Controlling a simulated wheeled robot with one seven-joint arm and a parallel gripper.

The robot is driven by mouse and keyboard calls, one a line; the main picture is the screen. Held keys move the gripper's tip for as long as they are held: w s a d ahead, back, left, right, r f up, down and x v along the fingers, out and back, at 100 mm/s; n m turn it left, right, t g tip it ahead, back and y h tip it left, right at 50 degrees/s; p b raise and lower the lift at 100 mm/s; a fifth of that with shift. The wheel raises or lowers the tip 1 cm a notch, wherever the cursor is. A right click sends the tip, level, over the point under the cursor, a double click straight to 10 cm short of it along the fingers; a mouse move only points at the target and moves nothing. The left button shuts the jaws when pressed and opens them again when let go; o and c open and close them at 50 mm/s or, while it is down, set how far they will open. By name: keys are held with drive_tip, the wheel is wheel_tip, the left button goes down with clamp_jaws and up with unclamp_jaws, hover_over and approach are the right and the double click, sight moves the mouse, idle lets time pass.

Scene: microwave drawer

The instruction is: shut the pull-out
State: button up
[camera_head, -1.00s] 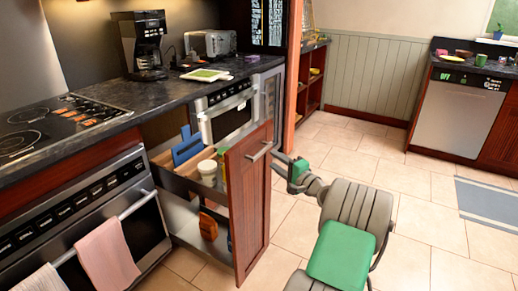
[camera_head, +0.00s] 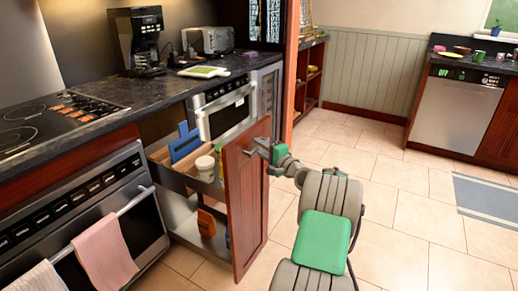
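The pull-out (camera_head: 247,199) is a tall cabinet unit with a reddish wood front, standing well out from under the counter. Its upper tray (camera_head: 173,181) holds a blue board (camera_head: 186,144) and a white tub (camera_head: 205,167). Brown and blue items show on its lower level. My gripper (camera_head: 258,150) is at the upper part of the wood front, by its bar handle. The handle is largely covered by the gripper, and I cannot tell whether they touch. The fingers are too small and overlapped to read.
An oven (camera_head: 107,220) with towels on its bar stands left of the pull-out. A built-in microwave (camera_head: 226,109) is behind it under the dark counter. A dishwasher (camera_head: 458,112) is at the far right. The tiled floor (camera_head: 405,215) on the right is open.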

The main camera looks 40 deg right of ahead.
clamp_jaws()
idle(1.0)
